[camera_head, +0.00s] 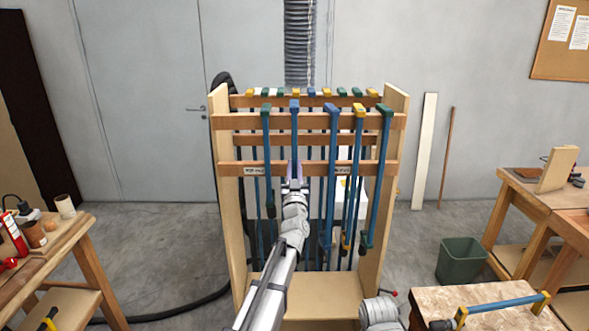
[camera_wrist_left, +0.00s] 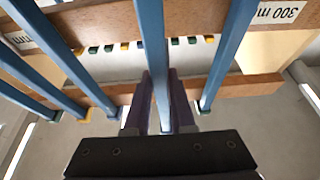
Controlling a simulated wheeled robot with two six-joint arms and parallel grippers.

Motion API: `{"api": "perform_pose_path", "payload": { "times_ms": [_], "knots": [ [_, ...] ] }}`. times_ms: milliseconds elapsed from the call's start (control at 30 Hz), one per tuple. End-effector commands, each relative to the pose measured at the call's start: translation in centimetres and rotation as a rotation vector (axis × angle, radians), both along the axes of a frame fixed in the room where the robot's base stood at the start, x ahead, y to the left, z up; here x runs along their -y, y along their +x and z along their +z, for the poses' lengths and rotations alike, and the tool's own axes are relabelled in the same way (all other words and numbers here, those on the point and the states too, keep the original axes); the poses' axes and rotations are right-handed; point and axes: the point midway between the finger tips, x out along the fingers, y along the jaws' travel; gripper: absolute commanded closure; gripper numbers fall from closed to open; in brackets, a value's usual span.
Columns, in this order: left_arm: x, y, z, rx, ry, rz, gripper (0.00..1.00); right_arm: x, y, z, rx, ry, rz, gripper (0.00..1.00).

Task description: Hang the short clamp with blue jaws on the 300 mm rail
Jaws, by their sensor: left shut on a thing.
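The wooden clamp rack (camera_head: 397,105) has several horizontal rails with clamps hanging on them. My left gripper (camera_head: 294,184) is in front of the rack, shut on the blue bar of a blue-jawed clamp (camera_head: 294,105). In the left wrist view that bar (camera_wrist_left: 153,50) runs between my left gripper's fingers (camera_wrist_left: 160,115). The held clamp's top jaw is level with the upper rails; I cannot tell whether it rests on one. Its lower end is hidden by my arm. The 300 mm label (camera_wrist_left: 277,12) is on the lower front rail (camera_head: 290,168), left of the held clamp in the head view (camera_head: 253,171).
A green-jawed clamp (camera_head: 266,110) hangs just left; blue (camera_head: 331,109), yellow (camera_head: 358,110) and green (camera_head: 385,110) ones hang to the right. A back row carries several more. A yellow-jawed clamp (camera_head: 500,304) lies on the right bench. A green bin (camera_head: 461,262) stands on the floor.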

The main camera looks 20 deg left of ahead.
Motion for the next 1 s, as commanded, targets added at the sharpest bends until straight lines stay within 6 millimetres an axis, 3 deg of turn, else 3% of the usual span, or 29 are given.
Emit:
{"api": "perform_pose_path", "payload": {
  "times_ms": [700, 1000],
  "knots": [
    [-0.9, 2.9, 0.1, 0.002, 0.001, 0.001, 1.0, 0.0, 0.0, 0.0, 0.0, 0.0, 0.0, 1.0],
    [-0.9, 3.2, 0.1, 0.002, 0.0, 0.001, 1.0, 0.0, 0.0, 0.0, 0.0, 0.0, 0.0, 1.0]
  ]
}}
